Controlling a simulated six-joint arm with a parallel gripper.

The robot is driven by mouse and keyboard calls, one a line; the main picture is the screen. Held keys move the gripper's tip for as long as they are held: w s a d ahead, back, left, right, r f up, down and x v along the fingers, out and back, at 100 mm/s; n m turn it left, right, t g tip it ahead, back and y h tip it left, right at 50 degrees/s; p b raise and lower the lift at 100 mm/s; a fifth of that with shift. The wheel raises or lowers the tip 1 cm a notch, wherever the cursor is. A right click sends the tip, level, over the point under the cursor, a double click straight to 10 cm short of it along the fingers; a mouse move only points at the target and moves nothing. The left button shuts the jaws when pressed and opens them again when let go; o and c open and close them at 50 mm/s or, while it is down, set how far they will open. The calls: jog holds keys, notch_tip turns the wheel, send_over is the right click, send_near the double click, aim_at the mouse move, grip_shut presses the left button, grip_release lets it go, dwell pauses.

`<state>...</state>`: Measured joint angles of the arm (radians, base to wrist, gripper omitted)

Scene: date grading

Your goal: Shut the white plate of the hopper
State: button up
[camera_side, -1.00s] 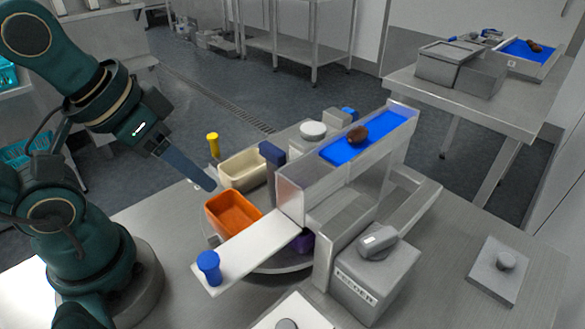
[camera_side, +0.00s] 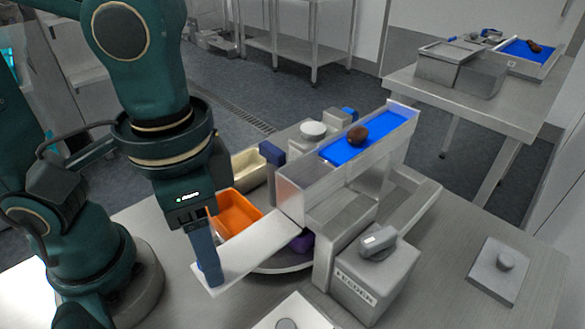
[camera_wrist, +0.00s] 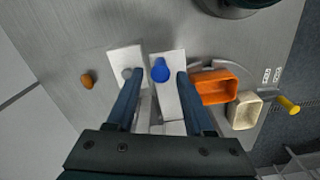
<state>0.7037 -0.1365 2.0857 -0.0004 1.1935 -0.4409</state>
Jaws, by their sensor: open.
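The white plate (camera_side: 252,246) sticks out toward the lower left from the grey hopper body (camera_side: 305,190) in the side view. The blue knob (camera_wrist: 160,69) at the plate's outer end shows in the wrist view, between my two fingers. My gripper (camera_side: 208,272) points down at that end of the plate, and its fingers hide most of the knob in the side view. In the wrist view my gripper (camera_wrist: 158,78) is open, with a gap on both sides of the knob. I cannot tell whether a finger touches the plate.
An orange bin (camera_side: 238,212) and a cream bin (camera_side: 247,168) sit on a round table beside the plate. A brown date (camera_side: 357,134) lies on the blue strip (camera_side: 385,125) atop the hopper. A second white plate with a grey knob (camera_wrist: 127,73) lies close to my left finger.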

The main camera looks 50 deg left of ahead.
jog(key=shift+f, duration=1.7)
grip_shut()
